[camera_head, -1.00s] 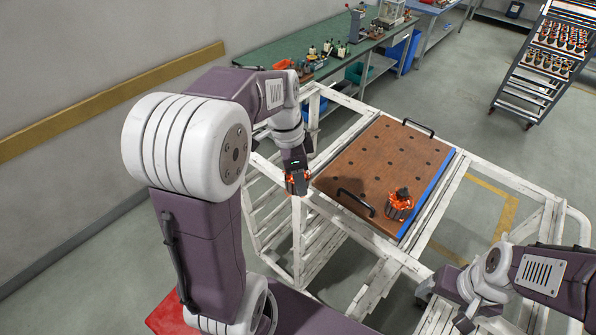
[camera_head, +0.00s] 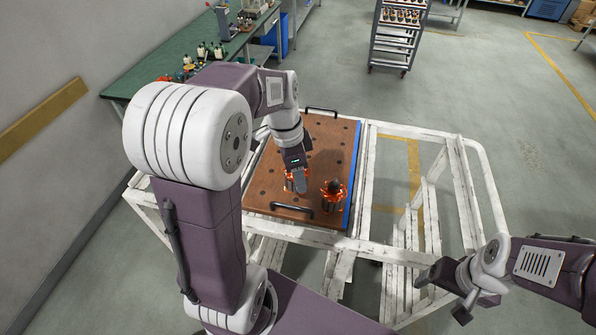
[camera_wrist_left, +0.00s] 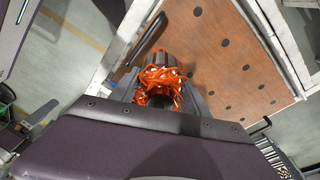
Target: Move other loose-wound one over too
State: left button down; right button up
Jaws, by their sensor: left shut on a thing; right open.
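My left gripper (camera_head: 297,183) is shut on an armature with loose orange windings and a dark core. In the left wrist view the held armature (camera_wrist_left: 162,82) sits between the fingers, against the board's handle edge. In the head view it appears over the near part of the brown board (camera_head: 265,190); I cannot tell whether it touches the board. A second orange-wound armature (camera_head: 332,197) stands upright on the board, just right of it. My right gripper (camera_head: 444,294) is open and empty, off to the right of the board and low.
The board has rows of dark holes, a black handle (camera_head: 291,211) at the near edge and another at the far edge. It rests on a white frame cart (camera_head: 460,190). A rack of armatures (camera_head: 400,35) stands behind. A green bench (camera_head: 150,75) is at back left.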

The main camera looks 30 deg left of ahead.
pick_arm(q)
notch_tip(320, 180, down, 2)
jog(key=shift+w+a+f+b, duration=0.1)
jog(key=shift+b, duration=0.55)
jog(key=shift+f+b, duration=0.65)
jog(key=shift+f+b, duration=0.9)
jog(key=shift+f, duration=0.25)
jog(key=shift+c, duration=2.3)
grip_release()
jog(key=shift+f, duration=0.1)
